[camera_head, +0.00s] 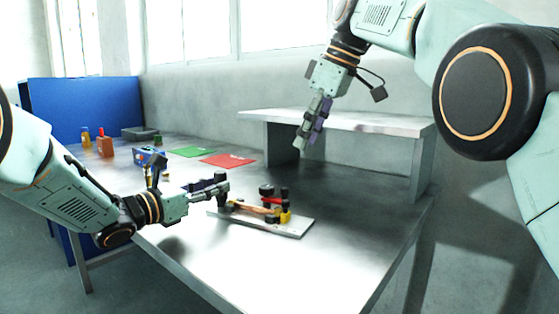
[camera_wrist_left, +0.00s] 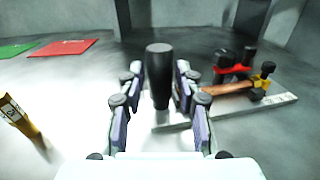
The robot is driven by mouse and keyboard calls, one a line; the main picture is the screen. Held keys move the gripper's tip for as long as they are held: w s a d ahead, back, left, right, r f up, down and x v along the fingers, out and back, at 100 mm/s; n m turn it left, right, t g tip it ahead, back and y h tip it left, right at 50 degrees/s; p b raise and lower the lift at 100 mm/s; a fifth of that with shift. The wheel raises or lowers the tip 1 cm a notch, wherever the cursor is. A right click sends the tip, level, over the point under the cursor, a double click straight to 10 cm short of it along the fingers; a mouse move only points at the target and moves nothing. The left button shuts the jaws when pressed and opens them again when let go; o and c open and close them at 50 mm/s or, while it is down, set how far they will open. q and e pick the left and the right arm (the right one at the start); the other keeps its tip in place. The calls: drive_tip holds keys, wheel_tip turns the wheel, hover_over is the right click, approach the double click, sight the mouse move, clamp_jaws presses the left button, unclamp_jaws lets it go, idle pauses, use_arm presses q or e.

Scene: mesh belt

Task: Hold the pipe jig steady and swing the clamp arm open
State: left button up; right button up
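The pipe jig has a pale base plate (camera_head: 295,231) lying on the metal table, also in the left wrist view (camera_wrist_left: 285,102). A copper-coloured pipe (camera_wrist_left: 228,88) lies along it, with a red clamp part (camera_wrist_left: 232,70) with black knobs and a yellow part (camera_wrist_left: 262,82) at the far end. An upright black handle (camera_wrist_left: 158,75) stands at the plate's near end. My left gripper (camera_wrist_left: 158,98) is open, its fingers on either side of this handle with small gaps; it also shows in the head view (camera_head: 224,188). My right gripper (camera_head: 301,142) hangs above the table, away from the jig; its finger gap is unclear.
A raised shelf (camera_head: 350,122) stands behind the jig. Green (camera_head: 192,152) and red (camera_head: 228,160) mats lie to the back left. A blue box (camera_head: 150,157), an orange container (camera_head: 105,146) and a grey case (camera_head: 138,133) stand further left. The table's front right is clear.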

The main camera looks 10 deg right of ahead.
use_arm(q)
drive_tip(key=o, duration=0.3)
drive_tip(key=shift+a, duration=0.1)
drive_tip(key=v, duration=1)
drive_tip(key=shift+s+a, duration=0.15)
drive_tip(key=shift+s, duration=0.05)
drive_tip(key=shift+s+a, duration=0.4)
drive_tip(key=shift+s, duration=0.15)
